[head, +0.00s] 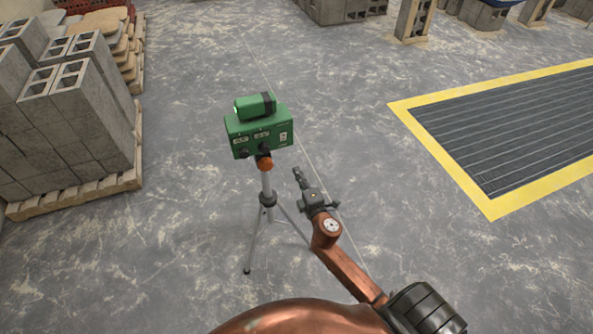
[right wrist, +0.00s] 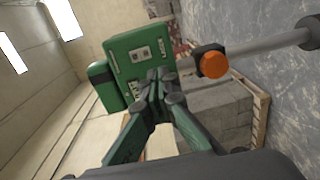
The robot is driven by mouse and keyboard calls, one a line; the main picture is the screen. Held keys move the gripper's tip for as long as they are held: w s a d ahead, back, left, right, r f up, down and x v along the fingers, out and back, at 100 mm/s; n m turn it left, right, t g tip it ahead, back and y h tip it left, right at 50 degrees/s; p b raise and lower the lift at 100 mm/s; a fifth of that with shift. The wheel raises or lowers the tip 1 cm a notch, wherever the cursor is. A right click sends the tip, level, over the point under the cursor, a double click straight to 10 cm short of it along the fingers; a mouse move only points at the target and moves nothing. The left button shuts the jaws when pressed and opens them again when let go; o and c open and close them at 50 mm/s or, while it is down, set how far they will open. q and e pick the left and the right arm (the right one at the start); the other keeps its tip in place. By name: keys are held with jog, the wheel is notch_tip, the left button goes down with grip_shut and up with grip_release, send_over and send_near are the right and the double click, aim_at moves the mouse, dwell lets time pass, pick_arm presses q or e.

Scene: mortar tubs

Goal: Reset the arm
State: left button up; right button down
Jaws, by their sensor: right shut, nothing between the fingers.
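My right arm, copper-coloured, comes up from the bottom of the head view. Its dark gripper (head: 299,175) is in front of and to the right of a green instrument box on a tripod (head: 245,130). In the right wrist view the gripper's fingers (right wrist: 160,78) are closed together with nothing between them. The green box (right wrist: 128,58) shows just beyond the fingertips there; I cannot tell whether they touch it. The orange knob (right wrist: 213,64) of the tripod is beside it. My left gripper is not in view.
Stacked grey concrete blocks (head: 75,110) stand on a wooden pallet at the left. Bags (head: 115,45) lie behind them. A dark floor grate with a yellow border (head: 450,165) is at the right. The grey floor between is mostly clear. More blocks stand at the back.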

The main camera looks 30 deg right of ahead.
dwell(0.4)
jog(key=s+d+f+m+g+y, duration=0.1)
jog(key=s+f+m+g, duration=0.3)
jog(key=f, duration=1.2)
jog(key=s+d+f+m+g, duration=0.1)
jog(key=s+f+g, duration=0.35)
jog(key=f, duration=1.15)
jog(key=s+a+f+m+g+y, duration=0.1)
jog(key=s+a+f+m+g, duration=0.15)
jog(key=s+f, duration=1.5)
jog(key=s+a+f+m+g, duration=0.1)
jog(key=s+f, duration=0.3)
jog(key=s, duration=0.6)
jog(key=s+a+f+m+g+y, duration=0.1)
jog(key=s+f, duration=0.4)
jog(key=s, duration=0.5)
jog(key=s+a+f+m+g, duration=0.3)
jog(key=s+f+m, duration=0.1)
jog(key=s, duration=0.6)
jog(key=shift+s+f+y, duration=0.4)
jog(key=shift+f, duration=0.15)
